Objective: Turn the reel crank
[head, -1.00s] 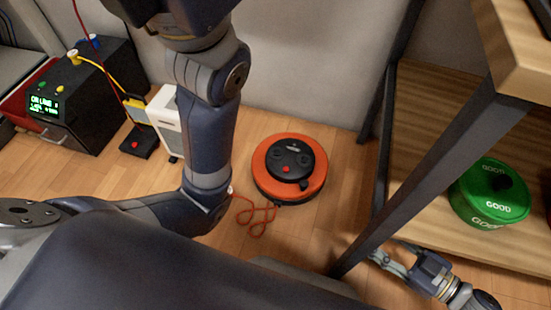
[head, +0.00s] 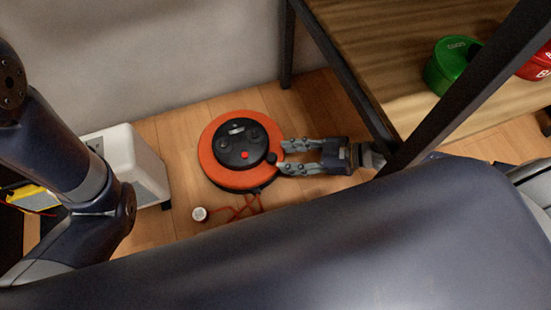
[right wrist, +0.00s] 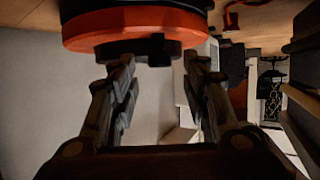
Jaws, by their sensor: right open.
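The reel (head: 208,158) is an orange disc with a black hub, lying flat on the wooden floor in the head view. A small dark crank knob (head: 271,158) sits at the hub's right edge. My right gripper (head: 281,157) comes in from the right, open, with its fingertips at the reel's right edge on either side of the knob, just short of it. In the right wrist view the reel (right wrist: 135,32) is at the top, and the knob (right wrist: 158,50) lies ahead of the gap between the open fingers (right wrist: 158,63). My left gripper is out of view.
A red cord (head: 240,211) and a white round piece (head: 199,214) lie below the reel. A white box (head: 138,165) stands at left. A wooden shelf (head: 400,50) with dark legs holds a green container (head: 450,68) and a red one (head: 538,66) at right.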

